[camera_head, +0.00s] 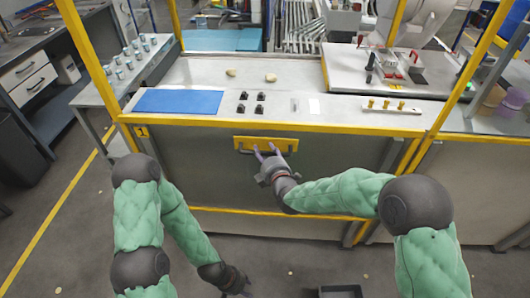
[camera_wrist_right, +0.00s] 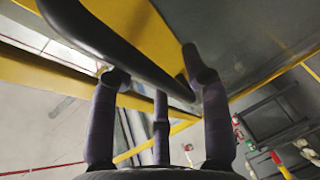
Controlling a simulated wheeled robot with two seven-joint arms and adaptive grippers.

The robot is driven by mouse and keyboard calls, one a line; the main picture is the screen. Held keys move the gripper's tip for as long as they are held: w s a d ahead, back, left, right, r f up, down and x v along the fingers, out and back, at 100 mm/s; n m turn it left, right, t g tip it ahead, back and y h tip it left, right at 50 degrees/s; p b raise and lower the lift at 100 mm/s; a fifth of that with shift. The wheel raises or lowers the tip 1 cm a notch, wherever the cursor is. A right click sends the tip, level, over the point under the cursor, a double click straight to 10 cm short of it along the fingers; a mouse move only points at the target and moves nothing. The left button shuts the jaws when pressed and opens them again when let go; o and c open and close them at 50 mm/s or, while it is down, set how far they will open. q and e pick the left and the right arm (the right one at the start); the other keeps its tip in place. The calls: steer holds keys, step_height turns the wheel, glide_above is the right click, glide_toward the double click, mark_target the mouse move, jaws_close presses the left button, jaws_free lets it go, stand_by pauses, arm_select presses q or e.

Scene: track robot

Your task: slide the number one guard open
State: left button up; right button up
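The number one guard (camera_head: 210,165) is a grey panel in a yellow frame, with a "1" label (camera_head: 142,132) at its upper left. Its handle is a dark bar on a yellow plate (camera_head: 266,139) near the panel's top edge. My right gripper (camera_head: 267,149) is at this handle, fingers pointing up at it. In the right wrist view, the dark handle bar (camera_wrist_right: 110,45) slants across between the spread fingertips of my right gripper (camera_wrist_right: 155,68); firm contact cannot be told. My left gripper (camera_head: 245,290) hangs low near the bottom edge; its fingers are unclear.
Behind the guard, a worktop holds a blue mat (camera_head: 179,102), several small black parts (camera_head: 251,102) and a strip with brass pieces (camera_head: 391,107). A yellow post (camera_head: 85,55) rises at the left. A dark bin (camera_head: 341,291) is on the floor at the bottom.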

steer(key=shift+r, duration=0.1)
steer(key=v, duration=1.2)
stand_by(0.5)
steer(key=s+d+f+m+g+h, duration=0.1)
steer(key=s+d+f+m+g, duration=0.4)
steer(key=f, duration=0.6)
steer(key=s+d+f+m+g+h, duration=0.1)
steer(key=d+f+m+g, duration=0.1)
steer(key=f+m, duration=0.65)
steer(key=s+d+f+m+g+p, duration=0.1)
steer(key=s+d+f+m+g, duration=0.2)
steer(key=s+f+m+g, duration=0.4)
steer(key=s+f+m, duration=0.3)
steer(key=s+f, duration=0.5)
steer(key=s, duration=0.2)
steer(key=shift+m, duration=0.35)
